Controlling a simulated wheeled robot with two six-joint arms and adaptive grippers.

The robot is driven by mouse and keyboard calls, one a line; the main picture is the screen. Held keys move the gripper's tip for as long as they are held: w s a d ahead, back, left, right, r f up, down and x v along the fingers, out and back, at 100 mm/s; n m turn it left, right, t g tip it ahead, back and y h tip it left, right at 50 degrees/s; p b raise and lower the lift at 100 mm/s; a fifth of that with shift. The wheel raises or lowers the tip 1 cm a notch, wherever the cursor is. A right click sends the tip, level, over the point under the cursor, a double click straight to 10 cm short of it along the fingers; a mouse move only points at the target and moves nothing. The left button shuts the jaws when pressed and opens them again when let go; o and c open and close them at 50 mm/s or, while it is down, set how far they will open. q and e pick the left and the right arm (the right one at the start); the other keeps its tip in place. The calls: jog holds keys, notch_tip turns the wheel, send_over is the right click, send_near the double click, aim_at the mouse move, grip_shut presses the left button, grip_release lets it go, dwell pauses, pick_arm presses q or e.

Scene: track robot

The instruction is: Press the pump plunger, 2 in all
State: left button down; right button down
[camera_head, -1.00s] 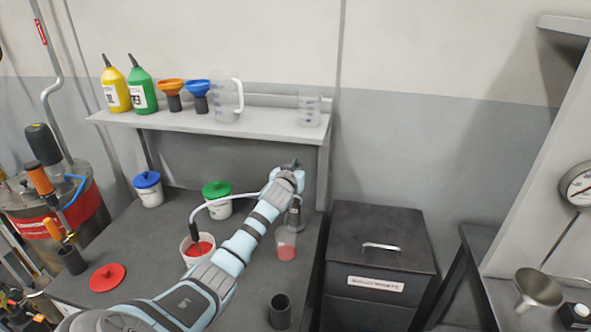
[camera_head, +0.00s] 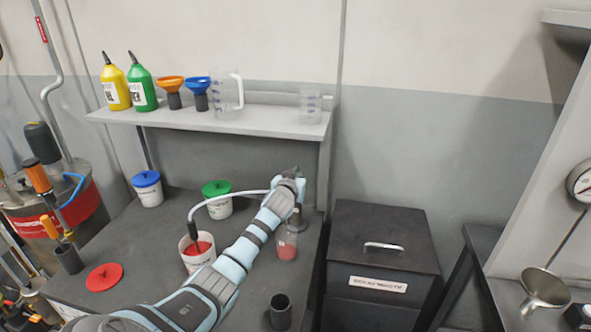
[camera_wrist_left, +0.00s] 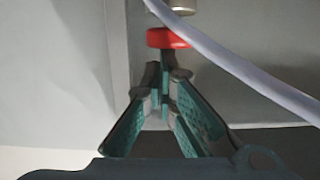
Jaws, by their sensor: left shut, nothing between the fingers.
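The pump stands at the bench's right side behind my left gripper (camera_head: 291,172), which hides most of its top in the head view. A clear cup with red liquid (camera_head: 287,250) is below it. A pale hose (camera_head: 232,196) runs left from the pump to a white tub of red liquid (camera_head: 196,250). In the left wrist view a red knob (camera_wrist_left: 168,39), which looks like the plunger's top, is just beyond my fingertips, with a metal part (camera_wrist_left: 182,5) above it. My left gripper (camera_wrist_left: 164,76) is shut and empty; I cannot tell whether it touches the knob. My right gripper is out of view.
A shelf (camera_head: 270,121) with bottles, funnels and jugs is above the bench. Tubs with blue (camera_head: 146,178) and green (camera_head: 216,188) lids, a red lid (camera_head: 104,277) and a dark cup (camera_head: 280,311) are on the bench. A black cabinet (camera_head: 382,240) stands right.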

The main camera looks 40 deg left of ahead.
pick_arm(q)
notch_tip(320, 180, up, 5)
jog(key=p, duration=0.5)
jog(key=f+b+v, duration=0.1)
jog(key=v, duration=0.8)
jog(key=shift+s+d, duration=0.2)
jog(key=shift+s, duration=0.25)
